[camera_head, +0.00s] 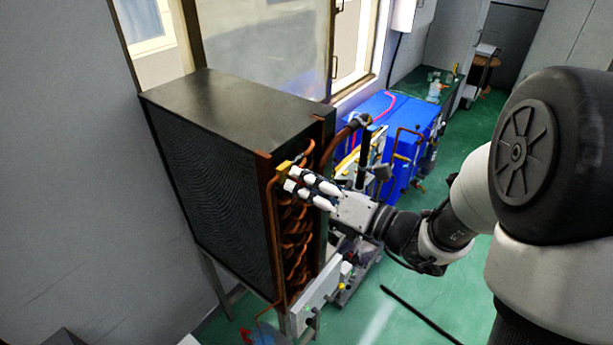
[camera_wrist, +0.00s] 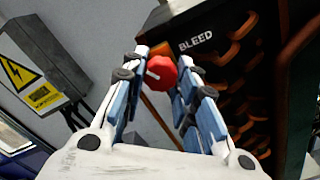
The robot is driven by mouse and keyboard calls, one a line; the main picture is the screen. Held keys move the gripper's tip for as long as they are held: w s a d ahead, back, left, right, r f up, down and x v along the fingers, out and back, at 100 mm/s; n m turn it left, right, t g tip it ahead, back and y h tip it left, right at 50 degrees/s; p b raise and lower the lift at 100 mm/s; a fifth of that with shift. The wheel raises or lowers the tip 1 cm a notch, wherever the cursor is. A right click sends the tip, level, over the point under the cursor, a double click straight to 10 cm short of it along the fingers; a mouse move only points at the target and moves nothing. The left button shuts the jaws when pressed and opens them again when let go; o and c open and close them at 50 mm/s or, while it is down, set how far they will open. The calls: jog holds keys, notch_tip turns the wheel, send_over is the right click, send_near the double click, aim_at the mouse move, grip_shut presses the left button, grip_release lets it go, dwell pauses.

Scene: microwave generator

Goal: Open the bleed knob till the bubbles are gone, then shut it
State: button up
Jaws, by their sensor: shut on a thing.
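The red bleed knob (camera_wrist: 161,73) shows in the wrist view between the tips of my gripper's fingers, under a white "BLEED" label (camera_wrist: 195,41). My gripper (camera_wrist: 166,75) is shut on the knob, with a finger on each side of it. In the head view my gripper (camera_head: 287,178) reaches to the upper copper pipe beside a yellow fitting (camera_head: 283,170) at the edge of the black finned unit (camera_head: 215,165). The knob itself is hidden there by the fingers. No bubbles or sight glass can be made out in either view.
Copper coils (camera_head: 297,240) run down the unit's side below my gripper. A blue machine (camera_head: 385,135) with pipes stands behind my arm. A white panel (camera_head: 315,297) with small fittings sits low in front. Green floor (camera_head: 400,290) is open at the right, apart from a dark bar.

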dwell(0.3)
jog(key=o, duration=1)
jog(key=shift+o, duration=0.2)
jog(key=v, duration=1.2)
